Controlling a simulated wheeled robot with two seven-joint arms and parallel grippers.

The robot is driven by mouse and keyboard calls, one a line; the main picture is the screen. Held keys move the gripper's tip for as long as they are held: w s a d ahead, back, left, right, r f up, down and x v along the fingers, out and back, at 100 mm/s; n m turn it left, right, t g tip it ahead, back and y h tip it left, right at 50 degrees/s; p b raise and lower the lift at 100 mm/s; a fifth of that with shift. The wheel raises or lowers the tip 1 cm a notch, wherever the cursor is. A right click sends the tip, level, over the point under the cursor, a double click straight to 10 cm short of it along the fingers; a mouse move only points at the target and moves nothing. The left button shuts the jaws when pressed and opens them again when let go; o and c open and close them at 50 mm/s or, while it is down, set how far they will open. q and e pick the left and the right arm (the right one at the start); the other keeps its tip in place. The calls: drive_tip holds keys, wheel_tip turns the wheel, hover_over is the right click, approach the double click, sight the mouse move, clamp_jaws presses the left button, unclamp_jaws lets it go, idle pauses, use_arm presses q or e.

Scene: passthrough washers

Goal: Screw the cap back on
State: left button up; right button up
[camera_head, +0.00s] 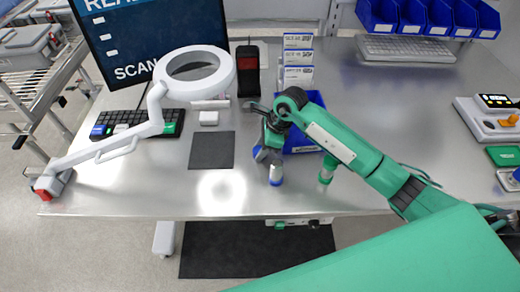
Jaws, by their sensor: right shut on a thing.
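My right gripper (267,153) reaches in from the right, over the table just in front of a blue bin. It is shut on a small grey cylinder with a blue end (276,178); the jaws partly hide it, and I cannot tell whether it is a cap, a bottle or both. A small green and pale cylinder (326,171) stands on the table to the right, partly under my right arm. No separate cap can be made out. My left gripper is not in view.
The blue bin (312,98) sits behind my right gripper, partly hidden. A dark mat (212,150) lies to the left, near a white magnifier lamp (196,72) and a keyboard (115,123). The steel table (350,215) has a free front edge. A scale (490,118) stands far right.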

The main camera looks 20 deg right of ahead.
drive_tip(key=shift+r, duration=0.1)
use_arm(q)
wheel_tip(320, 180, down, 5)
drive_tip(key=b, duration=0.4)
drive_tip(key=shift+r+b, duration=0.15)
drive_tip(key=shift+b, duration=0.2)
use_arm(e)
wheel_tip(320, 180, up, 20)
